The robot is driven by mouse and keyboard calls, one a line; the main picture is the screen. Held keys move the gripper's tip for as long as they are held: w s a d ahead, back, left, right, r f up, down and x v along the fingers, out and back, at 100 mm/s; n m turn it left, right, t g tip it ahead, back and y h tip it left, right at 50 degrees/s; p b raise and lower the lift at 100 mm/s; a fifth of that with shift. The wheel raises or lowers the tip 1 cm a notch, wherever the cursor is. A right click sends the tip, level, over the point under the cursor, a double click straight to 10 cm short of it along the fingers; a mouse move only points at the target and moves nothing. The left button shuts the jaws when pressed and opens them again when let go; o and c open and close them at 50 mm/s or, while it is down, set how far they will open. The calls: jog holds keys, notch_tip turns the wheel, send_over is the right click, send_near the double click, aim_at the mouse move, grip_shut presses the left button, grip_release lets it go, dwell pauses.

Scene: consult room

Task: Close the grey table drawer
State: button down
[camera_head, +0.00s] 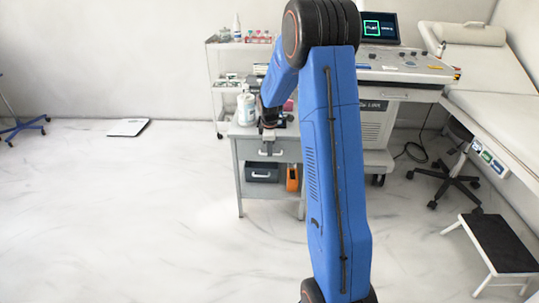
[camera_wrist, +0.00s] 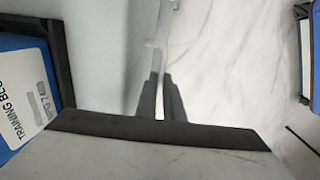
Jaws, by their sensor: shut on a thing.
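The grey table (camera_head: 240,180) stands left of my arm in the head view, with its drawer (camera_head: 248,150) under the top and a pale bar handle (camera_head: 270,153) on the front. My gripper (camera_head: 268,140) is at the drawer front, pointing down. In the wrist view the two dark fingers (camera_wrist: 161,98) are close together on a thin grey bar (camera_wrist: 160,43), which looks like the drawer handle. The fingers hide part of it. How far the drawer stands out is hard to tell from these views.
A blue labelled box (camera_wrist: 22,95) shows in the wrist view. Below the drawer are a dark bin (camera_head: 262,172) and an orange item (camera_head: 292,178). A white cart (camera_head: 213,75) stands behind. The floor in front is clear.

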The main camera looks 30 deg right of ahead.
jog(key=shift+w+d+r, duration=0.1)
jog(key=shift+w+d, duration=0.05)
jog(key=shift+w, duration=0.15)
jog(key=c, duration=1.9)
grip_release()
notch_tip(320, 180, up, 17)
jog(key=s+a, duration=0.1)
jog(key=s, duration=0.1)
jog(key=shift+s+a, duration=0.35)
